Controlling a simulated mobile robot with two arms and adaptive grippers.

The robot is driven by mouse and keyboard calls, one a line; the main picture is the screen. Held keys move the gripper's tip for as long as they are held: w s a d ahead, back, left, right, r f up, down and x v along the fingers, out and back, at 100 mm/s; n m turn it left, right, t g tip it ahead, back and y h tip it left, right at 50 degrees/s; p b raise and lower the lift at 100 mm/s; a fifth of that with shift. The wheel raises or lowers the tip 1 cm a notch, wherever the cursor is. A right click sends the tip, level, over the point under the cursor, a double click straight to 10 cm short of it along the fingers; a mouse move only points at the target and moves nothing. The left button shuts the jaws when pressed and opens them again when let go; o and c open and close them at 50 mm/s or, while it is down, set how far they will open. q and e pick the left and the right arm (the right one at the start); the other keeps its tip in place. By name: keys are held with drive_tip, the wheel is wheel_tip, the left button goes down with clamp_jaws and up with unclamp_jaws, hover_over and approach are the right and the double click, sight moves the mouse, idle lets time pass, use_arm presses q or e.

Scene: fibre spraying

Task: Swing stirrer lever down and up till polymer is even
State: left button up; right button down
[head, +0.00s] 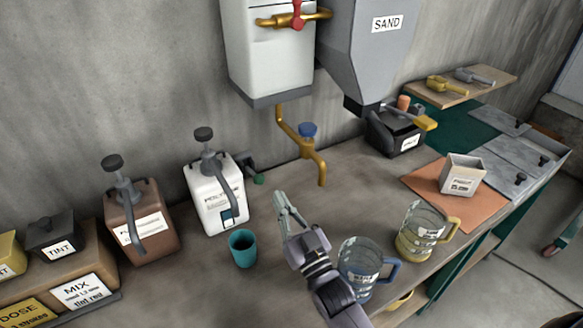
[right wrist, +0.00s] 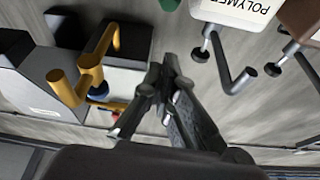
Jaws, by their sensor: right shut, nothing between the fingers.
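The white polymer container (head: 205,212) stands on the bench near the wall, with a black knob on top and a grey bent lever down its front. A dark side lever with a green knob (head: 259,180) sticks out to its right; I take it for the stirrer lever. The polymer container (right wrist: 240,12) shows upside down at the top of the right wrist view. The polymer inside is hidden. My right gripper (head: 281,199) is shut and empty, right of the container and below the green knob, apart from both. In its wrist view, the fingers (right wrist: 164,68) are together. My left gripper is not in view.
A teal cup (head: 243,248) stands before the polymer container. A brass tap (head: 321,168) hangs right of my gripper. A blue-banded jug (head: 357,266) and a yellow-banded jug (head: 420,238) stand to the right. A brown container (head: 137,218) is to the left.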

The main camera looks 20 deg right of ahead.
sight(253, 173)
drive_tip(key=w+r+m+h+p, duration=0.15)
drive_tip(key=w+r+p, duration=0.3)
drive_tip(key=w, duration=0.55)
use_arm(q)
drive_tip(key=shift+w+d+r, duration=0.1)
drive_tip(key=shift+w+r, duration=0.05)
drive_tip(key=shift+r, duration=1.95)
use_arm(e)
drive_tip(key=shift+m+t+y, duration=0.25)
drive_tip(key=shift+t+y, duration=0.05)
drive_tip(key=shift+y, duration=0.15)
drive_tip(key=shift+s+a+f, duration=0.1)
drive_tip(key=shift+a+f, duration=0.05)
drive_tip(key=shift+f, duration=0.85)
drive_tip(key=shift+s+a+f, duration=0.1)
drive_tip(key=shift+a+f, duration=0.05)
drive_tip(key=shift+f, duration=0.85)
